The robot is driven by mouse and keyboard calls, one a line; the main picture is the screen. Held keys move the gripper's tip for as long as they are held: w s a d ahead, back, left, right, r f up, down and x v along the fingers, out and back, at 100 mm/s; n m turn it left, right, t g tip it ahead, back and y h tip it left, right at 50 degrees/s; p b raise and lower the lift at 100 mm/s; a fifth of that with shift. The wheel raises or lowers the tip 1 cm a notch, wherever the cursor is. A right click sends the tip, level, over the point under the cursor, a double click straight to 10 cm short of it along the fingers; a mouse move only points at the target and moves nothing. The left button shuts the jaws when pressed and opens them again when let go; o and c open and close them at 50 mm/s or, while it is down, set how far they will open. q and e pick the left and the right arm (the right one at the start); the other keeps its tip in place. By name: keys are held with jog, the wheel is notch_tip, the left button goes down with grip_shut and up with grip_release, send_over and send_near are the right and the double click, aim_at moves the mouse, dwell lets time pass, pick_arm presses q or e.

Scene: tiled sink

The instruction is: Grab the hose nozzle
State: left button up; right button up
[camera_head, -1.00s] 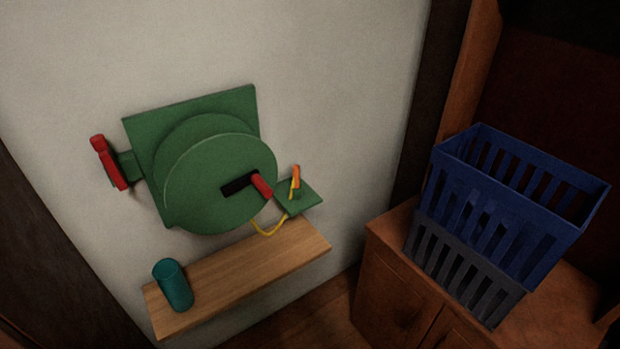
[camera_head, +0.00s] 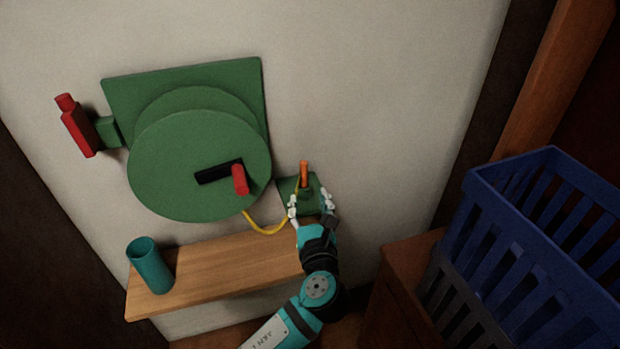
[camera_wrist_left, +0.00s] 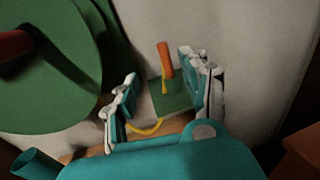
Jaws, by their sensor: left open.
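The hose nozzle (camera_head: 304,173) is a small orange piece standing upright at a green bracket (camera_head: 287,191) on the wall, right of the green hose reel (camera_head: 200,165). A yellow hose (camera_head: 266,229) hangs in a loop from the reel to it. My left gripper (camera_head: 311,200) is open, just below the nozzle in the head view, with its fingers to either side of the bracket. In the left wrist view the nozzle (camera_wrist_left: 165,60) shows between and beyond the open fingers (camera_wrist_left: 165,85), apart from them. My right gripper is not in view.
A red crank handle (camera_head: 239,179) sticks out of the reel, close to the left of the nozzle. A wooden shelf (camera_head: 215,266) with a teal cup (camera_head: 150,268) is below. A blue crate (camera_head: 480,195) stands at the right on a wooden cabinet (camera_head: 388,318).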

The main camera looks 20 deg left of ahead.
aim_at(304, 167)
pick_arm(q)
jog(key=x, duration=0.8)
jog(key=shift+w+f, duration=0.1)
jog(key=shift+w, duration=0.15)
jog(key=shift+w+a, duration=0.25)
jog(key=shift+w, duration=0.2)
jog(key=x, duration=0.5)
jog(key=shift+w+d, duration=0.1)
jog(key=shift+d, duration=0.05)
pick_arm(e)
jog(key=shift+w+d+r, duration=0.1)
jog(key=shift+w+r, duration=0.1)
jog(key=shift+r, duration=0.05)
pick_arm(q)
jog(key=shift+c, duration=0.3)
grip_shut()
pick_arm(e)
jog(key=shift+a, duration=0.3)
